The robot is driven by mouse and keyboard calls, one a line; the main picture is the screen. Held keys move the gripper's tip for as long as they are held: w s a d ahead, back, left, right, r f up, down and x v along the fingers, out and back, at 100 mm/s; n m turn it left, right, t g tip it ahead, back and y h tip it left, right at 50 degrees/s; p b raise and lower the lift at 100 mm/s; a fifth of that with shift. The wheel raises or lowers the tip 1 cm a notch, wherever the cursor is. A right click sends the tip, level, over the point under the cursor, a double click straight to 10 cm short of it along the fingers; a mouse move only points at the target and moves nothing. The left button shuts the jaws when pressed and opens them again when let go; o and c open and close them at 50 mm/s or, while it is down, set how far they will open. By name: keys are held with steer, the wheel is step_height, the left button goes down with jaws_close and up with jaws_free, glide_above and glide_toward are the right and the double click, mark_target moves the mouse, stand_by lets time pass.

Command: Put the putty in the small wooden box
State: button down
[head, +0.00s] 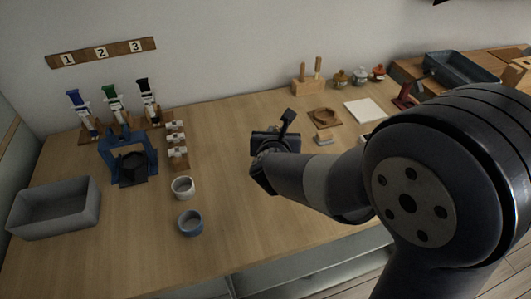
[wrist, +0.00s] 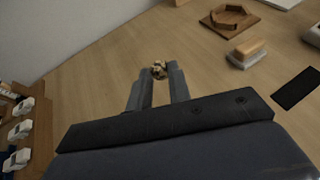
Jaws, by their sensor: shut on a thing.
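My gripper (wrist: 157,88) is shut on a small mottled tan-and-dark piece (wrist: 159,70), held between the fingertips. It is too small to tell for sure whether this is the putty. In the head view my gripper (head: 284,124) is over the middle of the table, and the held piece cannot be made out. A wooden box-like thing (head: 517,74) stands at the far right edge, partly cut off. I cannot tell whether it is the small wooden box. No other putty can be made out.
A wooden ring on a board (head: 325,117), a small pale-topped block (head: 324,140) and a white slab (head: 364,110) lie right of my gripper. A peg stand (head: 307,84) and jars (head: 359,76) stand behind. Cups (head: 190,223) and a grey bin (head: 55,208) are left.

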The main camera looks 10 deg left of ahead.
steer(key=shift+f+b, duration=0.6)
steer(key=shift+f, duration=2.35)
steer(key=shift+f+b, duration=0.2)
steer(key=shift+b, duration=0.15)
steer(key=c, duration=1.3)
jaws_free()
steer(key=shift+r, duration=0.1)
steer(key=shift+r+p, duration=0.1)
steer(key=shift+p, duration=0.2)
